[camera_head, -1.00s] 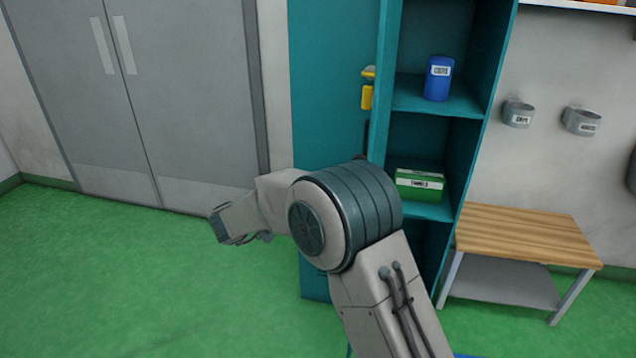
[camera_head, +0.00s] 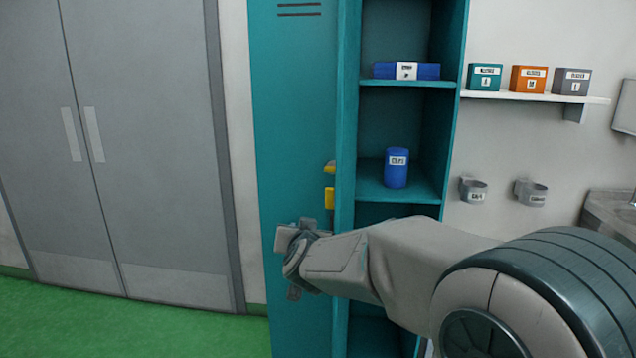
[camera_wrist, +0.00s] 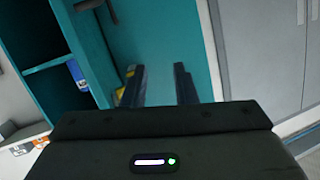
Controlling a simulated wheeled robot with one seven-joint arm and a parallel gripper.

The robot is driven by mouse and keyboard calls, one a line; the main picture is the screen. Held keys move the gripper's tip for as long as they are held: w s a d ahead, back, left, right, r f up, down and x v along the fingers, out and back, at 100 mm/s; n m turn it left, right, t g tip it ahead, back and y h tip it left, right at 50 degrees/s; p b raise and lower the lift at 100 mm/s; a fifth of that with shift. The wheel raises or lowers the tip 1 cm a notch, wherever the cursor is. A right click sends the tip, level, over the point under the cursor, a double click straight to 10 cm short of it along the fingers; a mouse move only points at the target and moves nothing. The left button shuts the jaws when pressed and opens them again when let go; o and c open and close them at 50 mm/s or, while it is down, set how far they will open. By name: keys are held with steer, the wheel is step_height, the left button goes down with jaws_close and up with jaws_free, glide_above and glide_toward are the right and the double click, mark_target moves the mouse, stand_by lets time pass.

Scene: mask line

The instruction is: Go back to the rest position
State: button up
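My gripper (camera_head: 295,262) is in front of the teal locker door (camera_head: 292,120) in the head view, with my arm reaching in from the lower right. In the wrist view its two dark fingers (camera_wrist: 159,84) stand apart with nothing between them, so it is open and empty. The teal door (camera_wrist: 165,45) shows beyond the fingers. A yellow latch (camera_head: 330,190) on the door's edge is just above and right of my gripper in the head view. In the wrist view a bit of yellow (camera_wrist: 122,88) shows beside the left finger.
The locker stands open, with a blue can (camera_head: 396,168) and a blue box (camera_head: 385,71) on its shelves. My arm crosses its lower part. Grey double doors (camera_head: 140,150) stand left. A wall shelf (camera_head: 540,97) with small boxes and two wall cups (camera_head: 473,191) are right. Green floor (camera_head: 120,325) is clear.

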steer(key=s+d+f+g+p, duration=0.2)
steer(key=s+d+g, duration=0.2)
steer(key=s, duration=0.6)
steer(key=s+d+f+g+h+p, duration=0.1)
steer(key=s+d+g, duration=0.3)
steer(key=s+d, duration=0.4)
steer(key=s+d+f+g+p, duration=0.2)
steer(key=s+d, duration=0.4)
steer(key=s, duration=0.8)
steer(key=shift+d+f+n+g+h+p, duration=0.3)
steer(key=shift+f+n+g+h+p, duration=0.15)
steer(key=shift+g, duration=0.65)
